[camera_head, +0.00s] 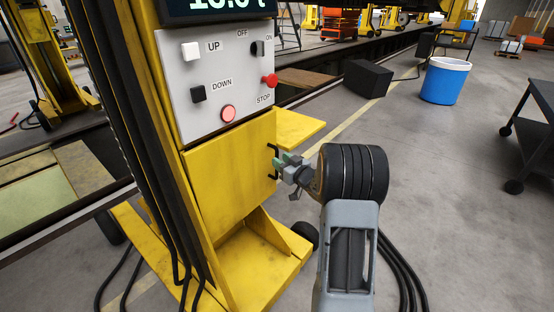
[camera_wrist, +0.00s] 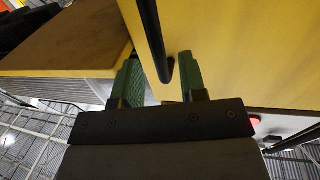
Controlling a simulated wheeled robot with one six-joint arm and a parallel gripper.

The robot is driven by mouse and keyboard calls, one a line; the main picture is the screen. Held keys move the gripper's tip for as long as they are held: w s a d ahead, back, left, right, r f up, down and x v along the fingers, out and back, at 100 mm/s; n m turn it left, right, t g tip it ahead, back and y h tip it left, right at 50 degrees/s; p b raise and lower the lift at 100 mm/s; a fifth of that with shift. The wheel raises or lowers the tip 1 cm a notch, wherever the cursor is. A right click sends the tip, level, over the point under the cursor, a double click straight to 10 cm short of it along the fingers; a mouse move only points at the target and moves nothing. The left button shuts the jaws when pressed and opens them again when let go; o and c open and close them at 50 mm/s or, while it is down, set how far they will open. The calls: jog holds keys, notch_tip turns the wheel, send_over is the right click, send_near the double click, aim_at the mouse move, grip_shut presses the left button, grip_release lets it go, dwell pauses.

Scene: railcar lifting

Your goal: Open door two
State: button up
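A yellow door panel (camera_head: 228,160) sits below the control panel on the yellow lifting column in the head view. No number on it is readable. It looks shut. A black bar handle (camera_head: 273,150) is on its right edge. My gripper (camera_head: 281,163) is at this handle, coming from the right. In the wrist view the green fingers of my gripper (camera_wrist: 158,62) are apart, and the black handle (camera_wrist: 152,38) lies between them, nearer the left finger. A gap shows to the right finger. Behind it is the yellow door face (camera_wrist: 235,50).
A yellow plate (camera_head: 297,128) juts out right of the door. Above is the control panel (camera_head: 215,78) with switches and a red stop button. A black box (camera_head: 368,78), a blue bin (camera_head: 444,82) and a dark cart (camera_head: 535,140) stand right. Black cables lie on the floor.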

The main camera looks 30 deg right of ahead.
jog(key=shift+x, duration=1.5)
grip_shut()
